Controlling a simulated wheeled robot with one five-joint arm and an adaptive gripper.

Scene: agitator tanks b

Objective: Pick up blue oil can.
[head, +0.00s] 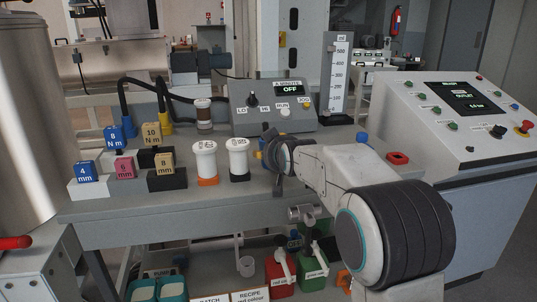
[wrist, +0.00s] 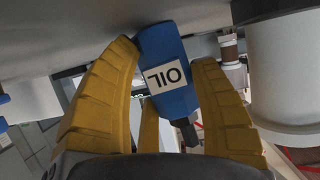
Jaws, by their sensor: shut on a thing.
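The blue oil can (wrist: 178,48) shows in the wrist view with a white label reading OIL, upside down in the picture. It sits between the yellow fingers of my gripper (wrist: 164,60), which are shut on it. A dark spout or cap points toward the lower right of that view. In the head view my gripper (head: 274,154) is over the grey bench, right of the white jars, and its own links hide most of the can. I cannot tell there whether the can touches the bench.
Two white jars (head: 205,160) stand close left of my gripper. Labelled blocks (head: 125,165) stand farther left. A grey control box (head: 272,119) is behind, with a tall white gauge (head: 337,75) beside it. A control console (head: 455,115) is at right. Red and green cans (head: 279,275) stand below.

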